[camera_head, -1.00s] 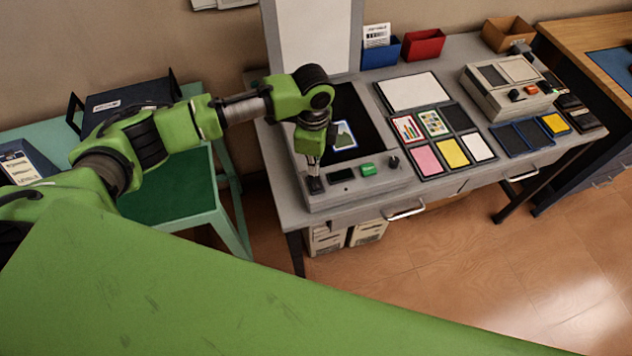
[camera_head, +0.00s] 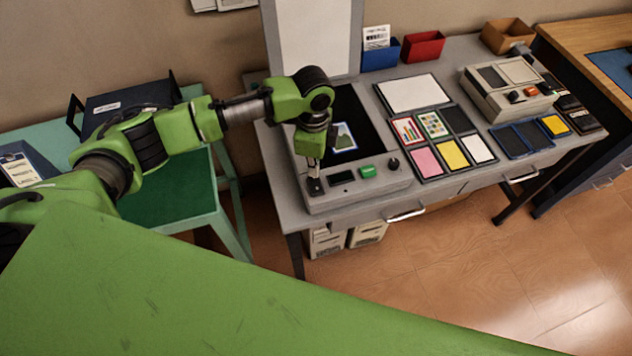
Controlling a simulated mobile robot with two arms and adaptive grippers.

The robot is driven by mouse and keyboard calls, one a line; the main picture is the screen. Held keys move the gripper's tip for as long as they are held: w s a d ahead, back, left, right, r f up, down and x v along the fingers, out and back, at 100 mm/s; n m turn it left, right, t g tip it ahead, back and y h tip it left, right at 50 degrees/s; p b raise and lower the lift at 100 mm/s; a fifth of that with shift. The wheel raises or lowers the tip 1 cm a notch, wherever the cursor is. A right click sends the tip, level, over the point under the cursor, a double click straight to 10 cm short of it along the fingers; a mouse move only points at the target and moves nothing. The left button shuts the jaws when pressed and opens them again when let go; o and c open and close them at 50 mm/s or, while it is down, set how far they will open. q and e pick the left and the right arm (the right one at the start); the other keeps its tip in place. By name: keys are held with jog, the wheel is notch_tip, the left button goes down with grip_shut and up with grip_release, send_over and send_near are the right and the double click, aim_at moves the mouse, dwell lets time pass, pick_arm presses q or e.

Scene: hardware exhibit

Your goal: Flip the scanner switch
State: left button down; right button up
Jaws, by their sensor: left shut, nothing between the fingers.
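The scanner (camera_head: 355,197) is a grey flatbed at the left end of the grey desk, with its pale lid raised (camera_head: 315,35). A picture card (camera_head: 344,137) lies on its dark glass. Its front panel has a dark switch (camera_head: 315,187) at the left, a small display (camera_head: 341,178), a green button (camera_head: 368,171) and a dark knob (camera_head: 393,164). My left gripper (camera_head: 314,177) is shut and empty, pointing down at the switch. The fingertips seem to touch or nearly touch it and partly hide it; its position is unclear. My right gripper is not in view.
Right of the scanner are a white panel (camera_head: 412,92), a tray of coloured cards (camera_head: 452,153) and a grey machine (camera_head: 505,90). Blue (camera_head: 381,55) and red (camera_head: 423,46) bins stand behind. A green table (camera_head: 178,190) is at the left.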

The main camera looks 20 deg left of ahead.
pick_arm(q)
jog(key=shift+f+b, duration=0.45)
jog(key=shift+f, duration=0.7)
dwell(0.7)
notch_tip(320, 180, up, 7)
jog(key=p, duration=0.8)
jog(key=shift+r, duration=0.1)
dwell(0.3)
